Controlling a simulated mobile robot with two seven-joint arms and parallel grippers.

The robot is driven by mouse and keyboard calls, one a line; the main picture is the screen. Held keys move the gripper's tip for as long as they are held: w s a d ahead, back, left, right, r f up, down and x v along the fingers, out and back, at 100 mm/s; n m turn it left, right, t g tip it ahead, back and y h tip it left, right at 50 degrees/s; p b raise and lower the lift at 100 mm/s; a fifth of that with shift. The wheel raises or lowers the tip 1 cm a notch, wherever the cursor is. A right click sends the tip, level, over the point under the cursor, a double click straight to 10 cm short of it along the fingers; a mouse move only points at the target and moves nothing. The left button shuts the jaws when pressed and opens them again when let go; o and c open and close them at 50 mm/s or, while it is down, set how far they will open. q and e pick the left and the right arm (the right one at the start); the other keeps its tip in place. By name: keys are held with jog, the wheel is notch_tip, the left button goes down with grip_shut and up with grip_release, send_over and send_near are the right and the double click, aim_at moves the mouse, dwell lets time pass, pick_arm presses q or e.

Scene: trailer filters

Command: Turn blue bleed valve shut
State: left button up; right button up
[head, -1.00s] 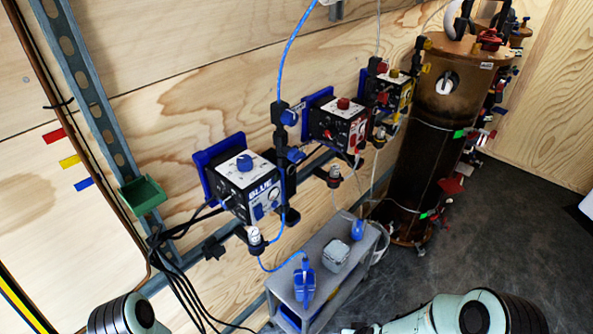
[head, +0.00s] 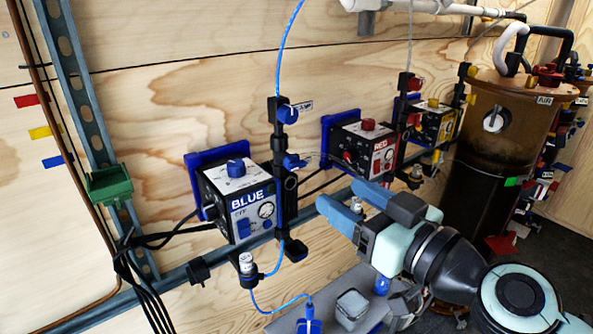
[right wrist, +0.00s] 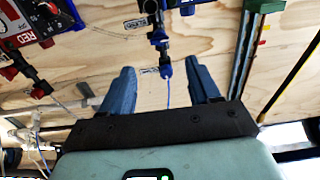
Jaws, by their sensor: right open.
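The BLUE unit (head: 240,195) is a box on the wood wall with a black vertical manifold at its right. Two blue valve handles sit on that manifold: an upper one (head: 288,114) beside a small label, and a lower one (head: 293,161). I cannot read which is the bleed valve. My right gripper (head: 346,200) is open and empty, below and right of both handles and apart from them. In the right wrist view, turned upside down, the upper handle (right wrist: 165,66) appears between the open fingers (right wrist: 162,85), beyond their tips. My left gripper is out of view.
The RED unit (head: 365,150) and a yellow unit (head: 430,125) stand to the right, then a brown cylinder (head: 485,130). A blue hose (head: 284,50) rises from the manifold. A rail (head: 260,238) runs below the units, above a grey bench (head: 350,308).

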aim_at(299, 168)
jog(key=p+x, duration=0.1)
jog(key=x, duration=1.1)
jog(key=shift+w, duration=0.15)
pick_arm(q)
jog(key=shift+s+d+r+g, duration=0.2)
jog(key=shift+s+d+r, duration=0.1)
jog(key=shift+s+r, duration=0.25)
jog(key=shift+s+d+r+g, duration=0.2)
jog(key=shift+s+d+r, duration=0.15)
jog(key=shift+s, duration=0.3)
pick_arm(e)
jog(key=shift+f, duration=0.1)
